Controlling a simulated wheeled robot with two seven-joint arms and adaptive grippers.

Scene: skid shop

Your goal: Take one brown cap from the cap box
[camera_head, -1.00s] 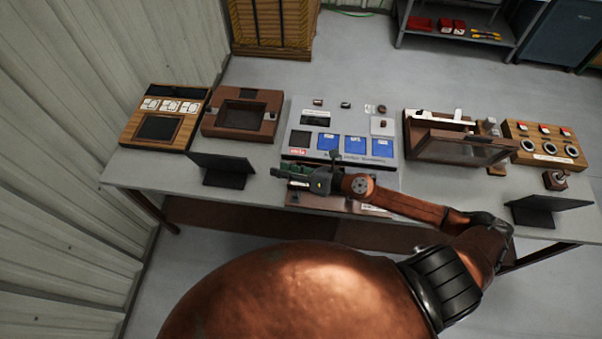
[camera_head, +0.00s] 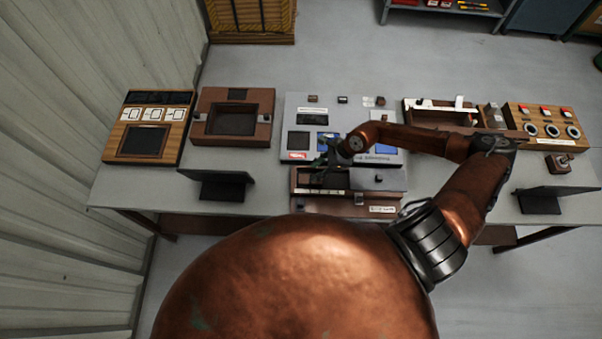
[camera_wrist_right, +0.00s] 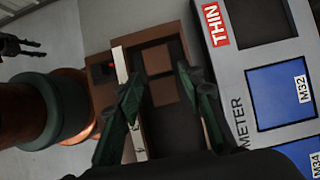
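The cap box (camera_head: 330,206) is a brown box with a dark open compartment at the table's front edge, below the grey panel. In the right wrist view its wall (camera_wrist_right: 116,43) frames the dark inside, where two flat brown caps (camera_wrist_right: 157,60) lie one behind the other. My right gripper (camera_head: 322,172) hangs over the box's left compartment. In the right wrist view its green-lined fingers (camera_wrist_right: 160,72) are apart with nothing held, on either side of the caps. My left gripper (camera_wrist_right: 36,48) shows small at the upper left there, its fingers apart; it is outside the head view.
The grey panel (camera_head: 291,103) with blue labelled pads stands just behind the box. Two black screens (camera_head: 222,186) (camera_head: 540,202) stand to either side.

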